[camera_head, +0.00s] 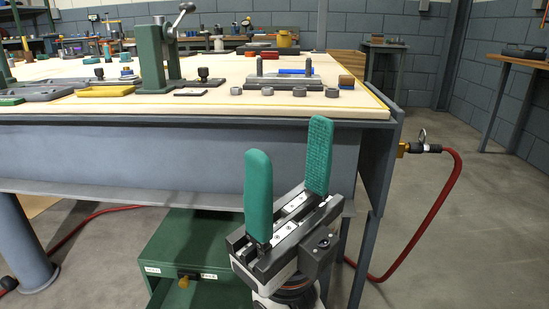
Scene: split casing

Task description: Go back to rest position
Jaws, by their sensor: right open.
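My right gripper (289,172) is in front of the workbench's front edge, at the lower middle right. Its two green fingers point up and stand wide apart, with nothing between them. It is clear of the parts on the bench top. My left gripper is out of view. On the workbench (130,148), a grey fixture plate (284,83) with upright pins lies near the right corner. A green lever press (156,60) stands left of it.
Several small dark rings (268,91) lie along the bench's front edge. A yellow block (105,91) lies further left. A green drawer cabinet (190,245) stands under the bench. A red hose (437,212) hangs from the bench's right side. The floor to the right is clear.

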